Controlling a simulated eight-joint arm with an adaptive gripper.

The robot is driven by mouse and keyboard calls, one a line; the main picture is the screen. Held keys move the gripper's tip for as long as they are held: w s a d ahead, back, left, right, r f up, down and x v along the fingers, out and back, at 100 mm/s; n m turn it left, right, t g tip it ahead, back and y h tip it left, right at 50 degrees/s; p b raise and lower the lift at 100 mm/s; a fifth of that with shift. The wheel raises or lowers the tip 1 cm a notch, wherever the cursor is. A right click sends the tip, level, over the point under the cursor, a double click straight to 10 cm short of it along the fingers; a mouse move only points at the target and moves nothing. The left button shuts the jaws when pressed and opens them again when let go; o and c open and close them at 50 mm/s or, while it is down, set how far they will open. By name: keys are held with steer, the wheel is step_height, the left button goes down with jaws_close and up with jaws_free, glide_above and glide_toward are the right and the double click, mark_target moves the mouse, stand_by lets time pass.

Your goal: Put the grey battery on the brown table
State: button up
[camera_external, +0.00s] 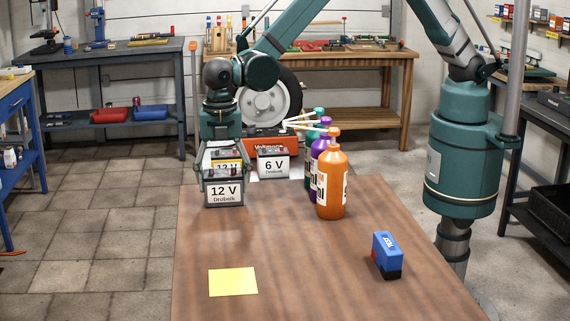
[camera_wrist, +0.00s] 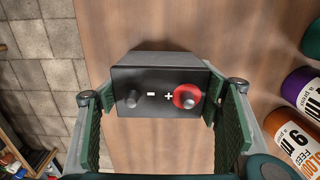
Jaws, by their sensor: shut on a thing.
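The grey battery (camera_external: 224,191), a dark box with a white "12 V" label, is upright over the back left part of the brown table (camera_external: 300,285). I cannot tell whether its base touches the table. My gripper (camera_external: 222,165) comes down from above and is shut on it, with a finger at each side. In the wrist view, the battery's dark top (camera_wrist: 155,88) with a grey knob and a red plus terminal sits between the green finger pads. Brown tabletop shows beyond and beside it.
Orange (camera_external: 331,185) and purple bottles are to the right. A yellow sheet (camera_external: 233,282) and a blue box (camera_external: 385,252) lie nearer. The table's middle is clear.

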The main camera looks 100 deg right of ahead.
mark_target(223, 172)
steer(key=o, duration=1.5)
steer(key=shift+r, duration=0.1)
step_height(223, 172, up, 12)
steer(key=shift+r+p, duration=0.1)
steer(key=shift+p, duration=0.5)
